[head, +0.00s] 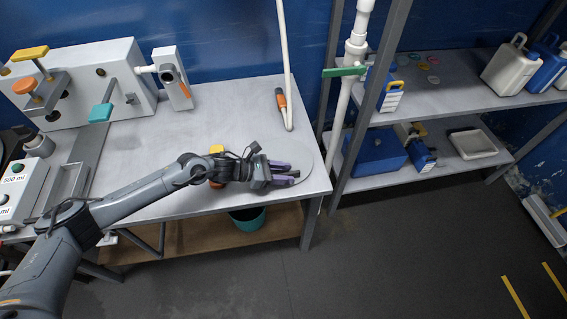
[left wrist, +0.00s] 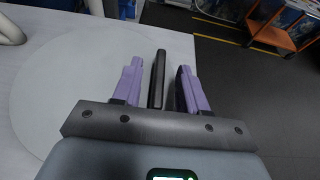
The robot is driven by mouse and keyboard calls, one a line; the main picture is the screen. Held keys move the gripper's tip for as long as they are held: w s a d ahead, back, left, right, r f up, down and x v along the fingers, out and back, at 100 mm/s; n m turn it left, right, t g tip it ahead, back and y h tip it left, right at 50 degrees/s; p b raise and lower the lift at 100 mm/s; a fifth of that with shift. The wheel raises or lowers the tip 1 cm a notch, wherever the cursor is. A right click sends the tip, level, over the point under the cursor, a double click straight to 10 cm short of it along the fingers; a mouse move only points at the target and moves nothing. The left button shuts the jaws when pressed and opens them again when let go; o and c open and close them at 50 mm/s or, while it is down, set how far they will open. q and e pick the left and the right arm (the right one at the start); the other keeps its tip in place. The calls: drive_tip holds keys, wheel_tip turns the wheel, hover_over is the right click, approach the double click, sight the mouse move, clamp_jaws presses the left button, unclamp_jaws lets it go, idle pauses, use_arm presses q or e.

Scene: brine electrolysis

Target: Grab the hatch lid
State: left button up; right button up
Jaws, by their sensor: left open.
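My left gripper (head: 297,176) is open, low over the front right part of the table; its purple fingers also show in the left wrist view (left wrist: 160,75). A dark narrow bar (left wrist: 157,80) stands between the fingers there, with gaps to both; I cannot tell whether it is a grip on the lid or part of the gripper. A flat pale grey disc (left wrist: 50,85), perhaps the hatch lid, lies on the table beside and below the gripper. Its far edge also shows in the head view (head: 300,150). The gripper hides part of it. My right gripper is not in view.
A small orange-yellow object (head: 216,150) is partly behind my left wrist. An orange-handled valve on a white pipe (head: 281,98) stands at the table's back right. A white machine (head: 100,75) stands at back left. Shelves with jugs (head: 516,66) are to the right.

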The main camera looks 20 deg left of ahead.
use_arm(q)
drive_tip(key=shift+x, duration=1.05)
drive_tip(key=shift+a, duration=0.1)
clamp_jaws()
